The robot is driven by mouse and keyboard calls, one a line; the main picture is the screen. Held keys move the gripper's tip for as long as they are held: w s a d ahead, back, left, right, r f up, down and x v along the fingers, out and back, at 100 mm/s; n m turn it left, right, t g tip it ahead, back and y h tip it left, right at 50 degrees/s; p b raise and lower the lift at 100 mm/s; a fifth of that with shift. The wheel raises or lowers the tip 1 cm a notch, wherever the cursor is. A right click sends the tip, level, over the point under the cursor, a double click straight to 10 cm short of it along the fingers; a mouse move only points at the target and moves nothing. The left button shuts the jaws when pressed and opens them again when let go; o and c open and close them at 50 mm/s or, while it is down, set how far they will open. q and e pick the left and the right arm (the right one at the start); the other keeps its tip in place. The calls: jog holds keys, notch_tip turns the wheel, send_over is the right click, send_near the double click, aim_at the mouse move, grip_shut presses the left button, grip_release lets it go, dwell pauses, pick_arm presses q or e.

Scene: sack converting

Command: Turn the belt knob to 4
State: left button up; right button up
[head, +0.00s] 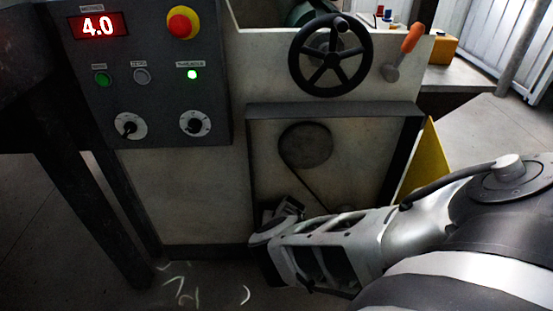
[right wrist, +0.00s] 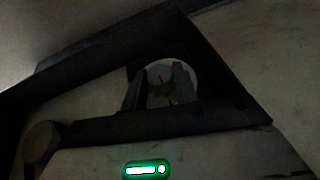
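A pale round dial (right wrist: 180,70) with a small red mark shows dimly in the right wrist view. I cannot read its scale. My right gripper (right wrist: 160,90) has its two dark fingers apart, one on each side of the dial's middle. I cannot tell whether they touch a knob there. In the head view my right gripper (head: 288,208) is at the lower recess of the machine, and that dial is hidden. Two black knobs on white dials, a left one (head: 129,126) and a right one (head: 196,123), sit on the control panel. My left gripper is not in view.
The panel's red display (head: 98,25) reads 4.0. A red stop button (head: 182,22) and a lit green lamp (head: 193,75) are on the panel. A black handwheel (head: 330,56) and an orange-handled lever (head: 411,38) stand above the recess. A pulley (head: 306,145) is inside it.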

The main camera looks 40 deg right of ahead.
jog(key=shift+c, duration=0.8)
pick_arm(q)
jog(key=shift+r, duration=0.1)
pick_arm(e)
jog(key=shift+s, duration=0.1)
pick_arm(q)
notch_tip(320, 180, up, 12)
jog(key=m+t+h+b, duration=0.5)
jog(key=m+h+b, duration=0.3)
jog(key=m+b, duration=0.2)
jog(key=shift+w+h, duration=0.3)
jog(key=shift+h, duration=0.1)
pick_arm(e)
jog(key=shift+s+d+f+m+t+y, duration=0.2)
jog(key=shift+m+t+y, duration=0.35)
jog(key=shift+t+y, duration=0.95)
jog(key=shift+s+d+f+m+t+y, duration=0.2)
jog(key=shift+m+t+y, duration=0.4)
jog(key=shift+t+y, duration=0.9)
jog(key=shift+d+f+m+t+y, duration=0.1)
jog(key=shift+f+m+t+y, duration=0.3)
jog(key=shift+t+y, duration=1.1)
